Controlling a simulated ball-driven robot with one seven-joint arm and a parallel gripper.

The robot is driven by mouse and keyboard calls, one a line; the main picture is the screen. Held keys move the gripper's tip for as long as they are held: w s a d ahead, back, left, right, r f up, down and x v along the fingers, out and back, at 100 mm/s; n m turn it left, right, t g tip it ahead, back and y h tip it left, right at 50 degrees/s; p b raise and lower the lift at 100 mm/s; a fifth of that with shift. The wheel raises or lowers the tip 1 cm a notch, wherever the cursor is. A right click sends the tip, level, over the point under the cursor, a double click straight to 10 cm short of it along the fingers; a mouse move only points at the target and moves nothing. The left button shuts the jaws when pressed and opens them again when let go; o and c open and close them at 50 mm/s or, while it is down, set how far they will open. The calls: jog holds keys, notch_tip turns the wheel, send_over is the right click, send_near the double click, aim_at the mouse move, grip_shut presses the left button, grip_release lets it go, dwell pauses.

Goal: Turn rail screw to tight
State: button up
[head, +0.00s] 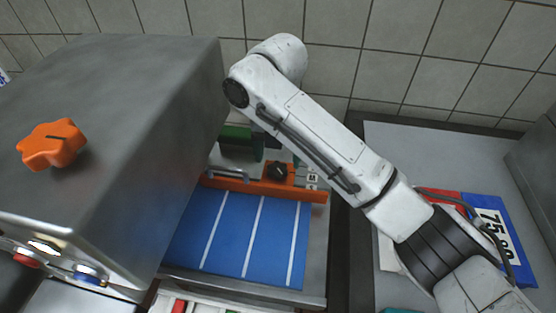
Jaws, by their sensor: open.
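The rail screw (278,170) looks like a small black knob at the orange rail (250,186), near its right end. Small marked labels (312,178) sit to the right of the knob; one seems to bear a letter, too small to read surely. My gripper (275,153) is mostly hidden under my white arm, which reaches in from the lower right. Its dark green fingers seem to show just above the knob, spread apart. I cannot tell whether they touch the knob or which way the knob is turned.
A large grey metal housing (130,130) with an orange knob (52,145) stands close on the left. A blue bed with white stripes (232,235) lies before the rail. Red and blue cards (490,225) lie on the right-hand counter (420,150). A tiled wall closes the back.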

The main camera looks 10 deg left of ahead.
jog(key=shift+f, duration=1)
jog(key=c, duration=1)
jog(key=shift+c, duration=0.2)
